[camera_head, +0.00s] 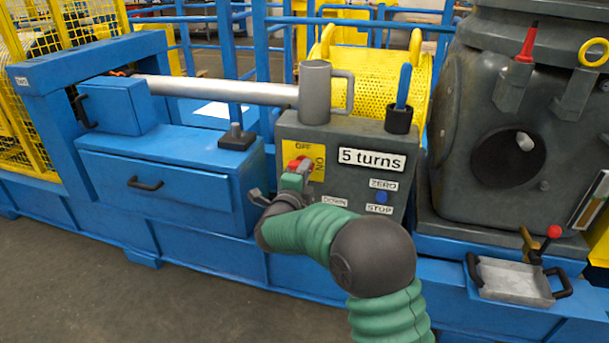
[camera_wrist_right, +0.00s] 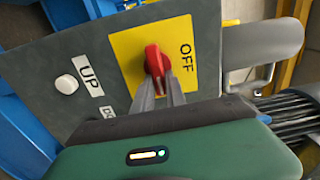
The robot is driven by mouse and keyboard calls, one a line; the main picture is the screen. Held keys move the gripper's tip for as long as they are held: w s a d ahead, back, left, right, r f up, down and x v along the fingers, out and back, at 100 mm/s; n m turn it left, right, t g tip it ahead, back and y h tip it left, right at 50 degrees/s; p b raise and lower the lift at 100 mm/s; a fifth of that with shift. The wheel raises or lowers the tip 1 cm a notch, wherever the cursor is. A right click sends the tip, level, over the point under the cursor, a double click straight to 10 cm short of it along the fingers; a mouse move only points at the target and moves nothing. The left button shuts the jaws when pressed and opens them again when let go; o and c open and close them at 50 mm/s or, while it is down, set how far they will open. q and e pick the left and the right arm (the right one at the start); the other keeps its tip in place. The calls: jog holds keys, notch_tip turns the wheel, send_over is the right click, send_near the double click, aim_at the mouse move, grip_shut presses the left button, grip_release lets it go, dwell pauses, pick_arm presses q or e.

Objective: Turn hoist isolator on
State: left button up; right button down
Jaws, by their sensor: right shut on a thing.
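The hoist isolator is a red knob (camera_wrist_right: 154,62) on a yellow plate (camera_wrist_right: 126,50) in the right wrist view. OFF is printed at the plate's right side there, and my gripper hides the ON mark. In the head view the plate (camera_head: 318,160) shows OFF at the top and ON at the right, on a grey control box (camera_head: 340,137). My right gripper (camera_wrist_right: 158,90) is shut on the red knob, its two grey fingers at the knob's near part. I cannot tell for sure which mark the knob points to. My left gripper is not in view.
The box carries a "5 turns" sign (camera_head: 371,160), a blue button (camera_head: 381,197) and a cup with a blue handle (camera_head: 403,85). A white button (camera_wrist_right: 67,84) sits by the UP label. A blue drawer (camera_head: 150,188) is left, a dark grey housing (camera_head: 470,130) right.

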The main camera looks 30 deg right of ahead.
jog(key=shift+f, duration=0.35)
jog(key=c, duration=1.5)
grip_release()
jog(key=shift+s, duration=0.1)
jog(key=shift+o, duration=0.7)
jog(key=shift+r, duration=0.15)
jog(key=p+v, duration=0.4)
jog(key=v, duration=1.2)
jog(key=shift+s+a+p, duration=0.15)
jog(key=shift+a+p, duration=0.2)
jog(key=shift+p, duration=0.05)
